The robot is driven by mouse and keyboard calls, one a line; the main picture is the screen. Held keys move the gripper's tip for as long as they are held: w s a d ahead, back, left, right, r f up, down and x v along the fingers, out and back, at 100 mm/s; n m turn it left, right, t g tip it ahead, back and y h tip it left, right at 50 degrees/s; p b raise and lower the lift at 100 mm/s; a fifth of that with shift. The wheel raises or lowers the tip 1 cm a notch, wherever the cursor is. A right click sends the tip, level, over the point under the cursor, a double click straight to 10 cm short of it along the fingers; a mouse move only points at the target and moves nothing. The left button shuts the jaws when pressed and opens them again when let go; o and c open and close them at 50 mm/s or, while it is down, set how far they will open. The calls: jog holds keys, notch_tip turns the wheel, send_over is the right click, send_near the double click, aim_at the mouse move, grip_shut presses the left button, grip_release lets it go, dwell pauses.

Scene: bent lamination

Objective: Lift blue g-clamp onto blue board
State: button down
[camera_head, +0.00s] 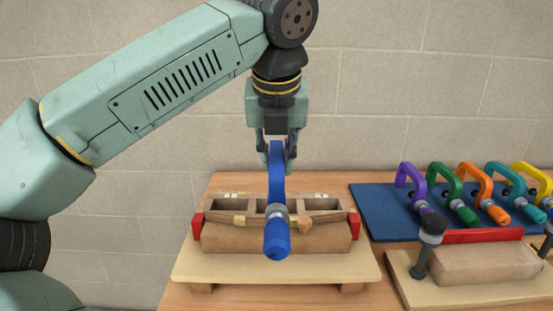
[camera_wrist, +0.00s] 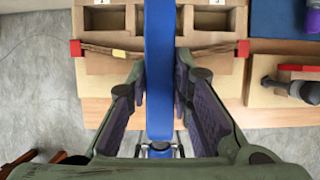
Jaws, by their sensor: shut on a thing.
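The blue g-clamp (camera_head: 277,190) is upright in my gripper (camera_head: 277,150), over the middle of the wooden form with the bent strips in the head view. My gripper is shut on the clamp's blue frame, which also shows in the wrist view (camera_wrist: 159,70) between the two fingers (camera_wrist: 160,95). The clamp's blue handle (camera_head: 277,240) hangs at the front of the form. I cannot tell whether the clamp touches the form. The blue board (camera_head: 375,215) lies to the right, with several other clamps on it; its corner also shows in the wrist view (camera_wrist: 275,18).
Purple (camera_head: 411,178), green (camera_head: 443,185), orange (camera_head: 476,185), teal and yellow clamps stand in a row on the board. The wooden form (camera_head: 230,238) has red end blocks. A second wooden fixture (camera_head: 485,265) with dark clamps stands at front right. The board's left part is bare.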

jog(key=shift+r+p, duration=1.95)
jog(key=shift+r, duration=1.05)
jog(key=shift+f, duration=0.1)
